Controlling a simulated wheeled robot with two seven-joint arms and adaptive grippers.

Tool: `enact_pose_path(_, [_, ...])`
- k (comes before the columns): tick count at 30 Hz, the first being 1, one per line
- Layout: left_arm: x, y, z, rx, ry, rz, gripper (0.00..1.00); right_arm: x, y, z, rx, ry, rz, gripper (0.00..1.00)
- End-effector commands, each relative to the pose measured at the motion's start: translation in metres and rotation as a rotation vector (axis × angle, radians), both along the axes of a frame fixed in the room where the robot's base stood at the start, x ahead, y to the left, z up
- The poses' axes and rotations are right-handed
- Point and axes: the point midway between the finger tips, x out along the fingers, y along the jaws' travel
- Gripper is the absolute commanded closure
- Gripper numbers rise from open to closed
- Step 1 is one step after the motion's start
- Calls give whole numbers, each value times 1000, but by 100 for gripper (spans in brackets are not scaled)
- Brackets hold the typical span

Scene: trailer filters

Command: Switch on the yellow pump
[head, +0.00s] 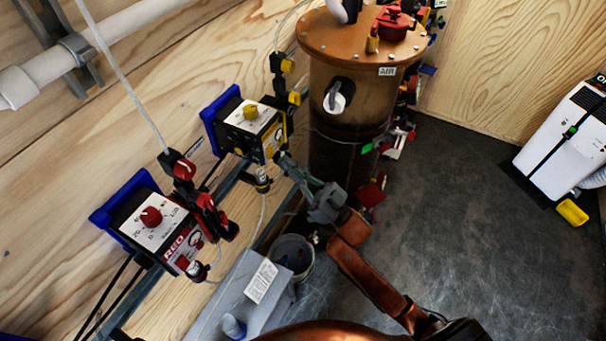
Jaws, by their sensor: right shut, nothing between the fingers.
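The yellow pump (268,144) is mounted on the wooden wall in a blue bracket, left of the tall cylinder tank. It has a white top face with a yellow knob (250,112) and a front panel whose small controls are too small to read. My right gripper (284,160) is shut and empty. Its fingertips are close to the lower right of the pump's front panel; I cannot tell whether they touch it. My left gripper is not in view.
A red pump (158,222) with a red knob hangs to the lower left. The brown tank (345,105) stands just behind my right gripper. A bucket (296,257) and a grey box (225,300) are below. A white unit (568,140) stands far right; dark floor between is open.

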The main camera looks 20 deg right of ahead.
Motion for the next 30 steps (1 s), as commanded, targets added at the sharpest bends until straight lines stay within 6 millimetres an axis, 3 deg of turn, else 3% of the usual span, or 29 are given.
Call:
enact_pose_path(6, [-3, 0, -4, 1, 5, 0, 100, 12, 9, -2, 1, -2, 0, 100])
enact_pose_path(20, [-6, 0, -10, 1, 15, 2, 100, 16, 12, -6, 20, -22, 0, 100])
enact_pose_path(23, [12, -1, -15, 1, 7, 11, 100, 22, 16, -12, 60, -69, 1, 100])
enact_pose_path(30, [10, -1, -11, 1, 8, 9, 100, 19, 14, -4, 51, -67, 0, 100])
